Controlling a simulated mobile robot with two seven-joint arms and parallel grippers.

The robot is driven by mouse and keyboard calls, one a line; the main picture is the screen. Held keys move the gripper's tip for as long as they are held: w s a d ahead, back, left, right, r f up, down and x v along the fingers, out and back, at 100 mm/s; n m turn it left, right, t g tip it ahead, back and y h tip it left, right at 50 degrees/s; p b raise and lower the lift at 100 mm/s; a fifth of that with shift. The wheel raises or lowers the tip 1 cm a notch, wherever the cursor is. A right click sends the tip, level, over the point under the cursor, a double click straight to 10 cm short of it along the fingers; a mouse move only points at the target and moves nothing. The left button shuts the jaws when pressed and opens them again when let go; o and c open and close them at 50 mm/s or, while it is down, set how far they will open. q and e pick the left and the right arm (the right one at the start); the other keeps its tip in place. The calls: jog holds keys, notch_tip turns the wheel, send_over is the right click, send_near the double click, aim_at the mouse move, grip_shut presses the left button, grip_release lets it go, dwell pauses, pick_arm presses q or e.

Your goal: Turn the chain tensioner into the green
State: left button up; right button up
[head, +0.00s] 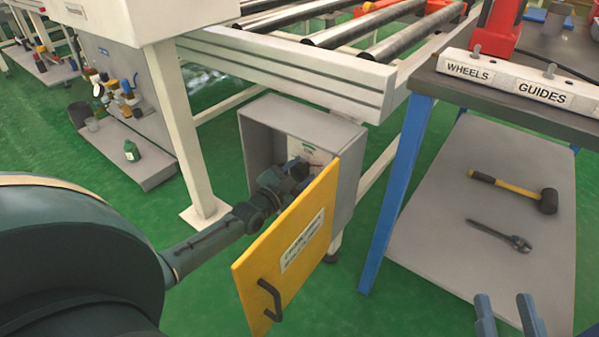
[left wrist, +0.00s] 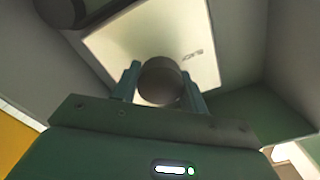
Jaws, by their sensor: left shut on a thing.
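A grey box (head: 312,128) hangs under the roller conveyor with its yellow door (head: 290,240) swung open. My left gripper (head: 293,180) reaches inside it. In the left wrist view, a round dark knob (left wrist: 160,84), which seems to be the chain tensioner, stands in front of a pale plate (left wrist: 120,48) with small marking. My left gripper's two fingers close on the knob from both sides. The knob is hidden behind the gripper in the head view. My right gripper (head: 508,315) is open and empty at the bottom right.
The open door stands close to my left forearm. A workbench (head: 480,85) with a blue leg (head: 397,190) is to the right. Its lower shelf (head: 440,215) holds a mallet (head: 515,192) and a wrench (head: 500,236). A white post (head: 180,130) stands left of the box.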

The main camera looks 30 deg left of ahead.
pick_arm(q)
jog(key=shift+n, duration=0.3)
jog(key=shift+n+p, duration=0.5)
jog(key=shift+n, duration=0.3)
jog(key=n, duration=0.3)
jog(key=shift+n+p, duration=0.3)
jog(key=shift+p, duration=0.1)
jog(key=n, duration=0.3)
jog(key=shift+a, duration=0.1)
jog(key=shift+n, duration=1.8)
pick_arm(e)
jog(key=shift+d+h, duration=0.2)
jog(key=shift+h, duration=0.2)
pick_arm(q)
jog(key=shift+n, duration=0.3)
jog(key=o, duration=1)
